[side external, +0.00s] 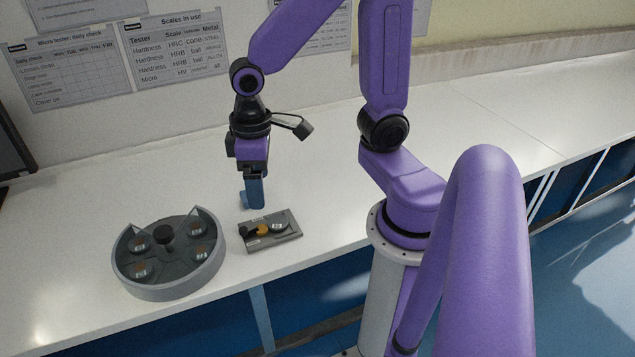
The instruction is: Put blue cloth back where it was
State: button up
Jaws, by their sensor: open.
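My gripper (254,204) points straight down over the white worktop, just behind a small grey tray. It is open. Blue shows at its fingertips, with a lighter blue patch (245,199) on the left side. I cannot tell whether this blue is the cloth or the fingers themselves, or whether it touches the worktop. No other blue cloth can be made out on the worktop.
The small grey tray (272,243) holds a black piece, an orange piece and a silvery round piece. A round grey divided dish (180,291) with a black centre knob stands left of it. Paper charts (70,72) hang behind. The worktop is clear at the right.

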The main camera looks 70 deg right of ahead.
jog(key=s+r+n, duration=0.2)
jog(key=s+n, duration=0.5)
jog(key=s, duration=0.5)
jog(key=shift+a+r+n, duration=0.25)
jog(key=shift+r+n, duration=0.15)
dwell(0.4)
